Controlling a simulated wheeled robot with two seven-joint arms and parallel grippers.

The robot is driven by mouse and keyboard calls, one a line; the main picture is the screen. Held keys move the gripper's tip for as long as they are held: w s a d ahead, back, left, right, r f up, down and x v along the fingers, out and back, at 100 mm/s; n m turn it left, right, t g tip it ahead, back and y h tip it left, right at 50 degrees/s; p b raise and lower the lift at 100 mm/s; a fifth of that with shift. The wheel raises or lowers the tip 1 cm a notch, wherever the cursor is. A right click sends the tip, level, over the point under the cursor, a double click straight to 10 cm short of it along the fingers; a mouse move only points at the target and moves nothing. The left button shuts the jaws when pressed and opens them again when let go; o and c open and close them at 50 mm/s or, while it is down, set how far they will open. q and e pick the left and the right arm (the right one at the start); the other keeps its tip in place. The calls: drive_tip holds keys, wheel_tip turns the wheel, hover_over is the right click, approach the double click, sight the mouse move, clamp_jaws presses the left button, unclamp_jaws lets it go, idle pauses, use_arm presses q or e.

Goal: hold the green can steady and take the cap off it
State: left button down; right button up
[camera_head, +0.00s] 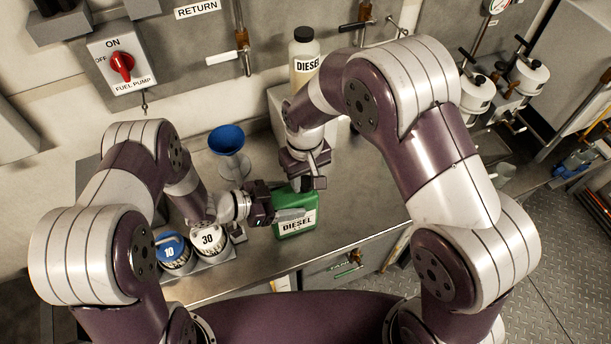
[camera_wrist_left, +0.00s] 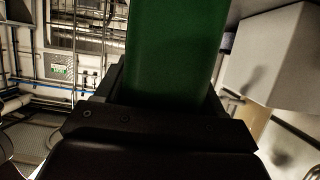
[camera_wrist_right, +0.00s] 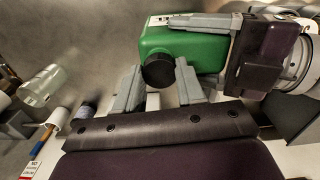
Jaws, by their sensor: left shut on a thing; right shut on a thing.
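The green can (camera_head: 297,224) with a DIESEL label stands on the metal bench in the head view. It fills the upper middle of the left wrist view (camera_wrist_left: 175,50) and also shows in the right wrist view (camera_wrist_right: 195,47). My left gripper (camera_head: 275,206) is shut on the can's body from the left. My right gripper (camera_head: 308,183) is over the can's top. In the right wrist view its two fingers (camera_wrist_right: 158,90) are shut on the round black cap (camera_wrist_right: 158,71), which sits at the can. The cap is hidden in the head view.
A blue funnel (camera_head: 227,140) stands behind on the bench. Pots marked 10 (camera_head: 172,251) and 30 (camera_head: 208,238) sit at the left front. A pale DIESEL bottle (camera_head: 304,62) stands at the back. Bare bench (camera_head: 360,205) lies right of the can.

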drive_tip(key=n, duration=0.4)
drive_tip(key=shift+n, duration=0.3)
drive_tip(key=n, duration=1.1)
drive_tip(key=shift+r+n, duration=0.1)
drive_tip(key=shift+n, duration=0.2)
drive_tip(key=n, duration=0.5)
drive_tip(key=shift+a+r, duration=0.1)
drive_tip(key=shift+r, duration=0.1)
drive_tip(key=shift+r, duration=0.9)
drive_tip(key=shift+r, duration=0.1)
